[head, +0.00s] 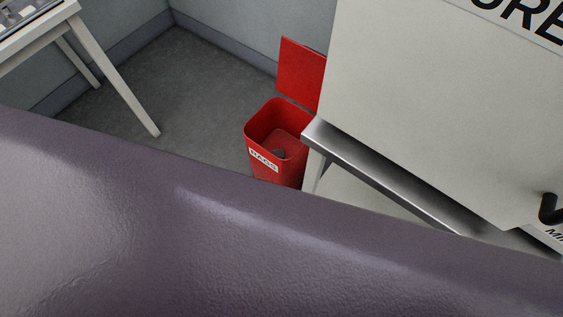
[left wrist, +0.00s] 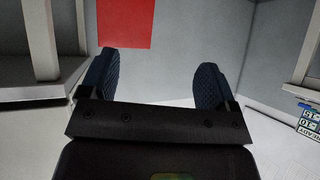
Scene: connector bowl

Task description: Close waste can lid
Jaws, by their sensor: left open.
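The red waste can (head: 262,135) stands on the floor in the head view, beside a metal-edged bench. It has a white label on its front and a dark object inside. Its red lid (head: 301,73) is up, standing open at the back of the can, partly hidden by a large pale panel. My left gripper (left wrist: 160,80) is open and empty in the left wrist view. A red flat panel (left wrist: 124,22), which looks like the lid, shows beyond the left finger, apart from it. My grippers do not show in the head view.
A metal-edged bench (head: 375,173) and a large pale panel (head: 430,105) with lettering stand right of the can. A white-legged table (head: 112,80) is at upper left. Grey floor (head: 190,95) left of the can is clear. A large purple-grey surface fills the head view's foreground.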

